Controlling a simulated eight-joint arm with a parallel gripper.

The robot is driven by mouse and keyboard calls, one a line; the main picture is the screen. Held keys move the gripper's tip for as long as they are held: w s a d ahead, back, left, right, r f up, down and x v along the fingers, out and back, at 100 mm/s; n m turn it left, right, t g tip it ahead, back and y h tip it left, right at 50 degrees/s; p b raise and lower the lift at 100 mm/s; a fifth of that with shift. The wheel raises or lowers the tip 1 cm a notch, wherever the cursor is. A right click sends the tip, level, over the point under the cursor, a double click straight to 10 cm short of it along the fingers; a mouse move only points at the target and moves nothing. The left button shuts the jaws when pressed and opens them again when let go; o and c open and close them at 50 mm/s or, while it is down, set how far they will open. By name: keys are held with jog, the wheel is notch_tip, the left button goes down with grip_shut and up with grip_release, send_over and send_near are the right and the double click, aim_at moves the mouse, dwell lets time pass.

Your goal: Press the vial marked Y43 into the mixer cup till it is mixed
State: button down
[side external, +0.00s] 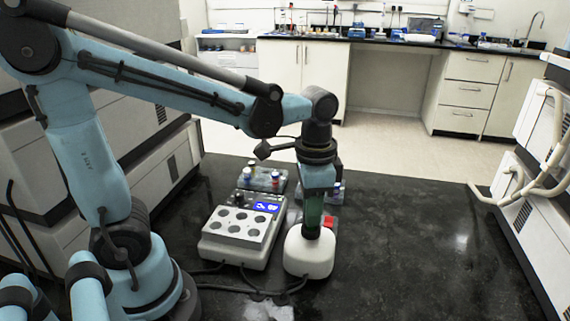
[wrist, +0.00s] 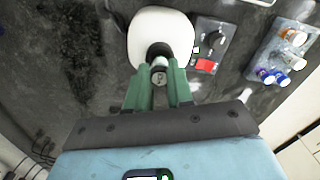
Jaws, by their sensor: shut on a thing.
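My gripper (side external: 311,234) has long green fingers pointing straight down over the white mixer (side external: 308,260). In the wrist view, my gripper (wrist: 159,80) is shut on a small vial (wrist: 159,72) with a pale top. The mark on it is too small to read. The vial stands upright at the black mixer cup (wrist: 158,49) on top of the white mixer body (wrist: 160,22). Its lower end is hidden, so how deep it sits in the cup cannot be told. In the side view the fingers hide the vial.
A grey block with round wells and a blue display (side external: 237,237) stands left of the mixer. A rack (wrist: 262,45) holds several vials with orange and blue caps. The dark bench is clear at right.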

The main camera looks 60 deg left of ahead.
jog(key=shift+f, duration=0.75)
dwell(1.2)
dwell(1.6)
jog(key=shift+r, duration=3)
jog(key=shift+w+a, duration=0.1)
